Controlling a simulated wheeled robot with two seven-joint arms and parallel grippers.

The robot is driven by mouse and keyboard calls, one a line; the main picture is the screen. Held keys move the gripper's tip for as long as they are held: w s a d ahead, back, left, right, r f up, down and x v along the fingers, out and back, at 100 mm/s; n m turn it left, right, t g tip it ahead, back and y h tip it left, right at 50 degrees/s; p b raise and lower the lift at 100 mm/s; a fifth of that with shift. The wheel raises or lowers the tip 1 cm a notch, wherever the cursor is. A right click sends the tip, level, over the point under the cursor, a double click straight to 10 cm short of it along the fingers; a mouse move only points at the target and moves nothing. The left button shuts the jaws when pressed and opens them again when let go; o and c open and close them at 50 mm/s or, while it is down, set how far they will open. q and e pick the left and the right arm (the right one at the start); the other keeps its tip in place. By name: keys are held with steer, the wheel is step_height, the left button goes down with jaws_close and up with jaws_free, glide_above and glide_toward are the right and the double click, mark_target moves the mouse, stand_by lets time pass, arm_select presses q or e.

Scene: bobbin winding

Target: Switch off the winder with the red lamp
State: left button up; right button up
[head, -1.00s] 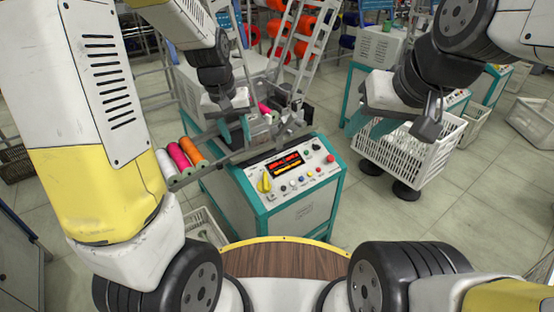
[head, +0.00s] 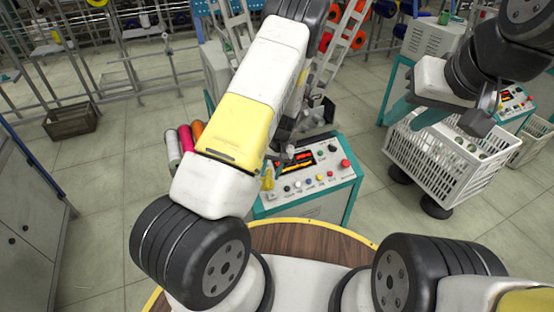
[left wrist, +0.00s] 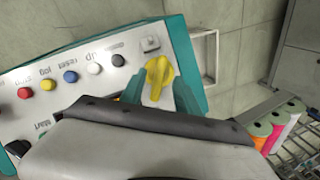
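The near winder's control panel (head: 315,172) has a dark display with red and yellow bars, a row of coloured buttons and a red button (head: 346,163). I cannot make out for sure which lamp is lit. Its yellow rotary switch (head: 268,178) is at the panel's left end; it also shows in the left wrist view (left wrist: 159,77). My left gripper (left wrist: 160,90) is open, with a teal finger on either side of the switch; I cannot tell whether they touch it. My left arm hides that gripper in the head view. My right gripper (head: 415,111) looks open above a white crate.
Thread spools (head: 186,142) in white, pink and orange stand left of the winder. The white crate (head: 440,165) is on the right. Another winder (head: 515,100) stands behind it. A brown crate (head: 70,122) lies far left. Floor at left is free.

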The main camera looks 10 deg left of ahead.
mark_target(268, 180)
arm_select(q)
steer(key=x, duration=0.5)
jaws_close()
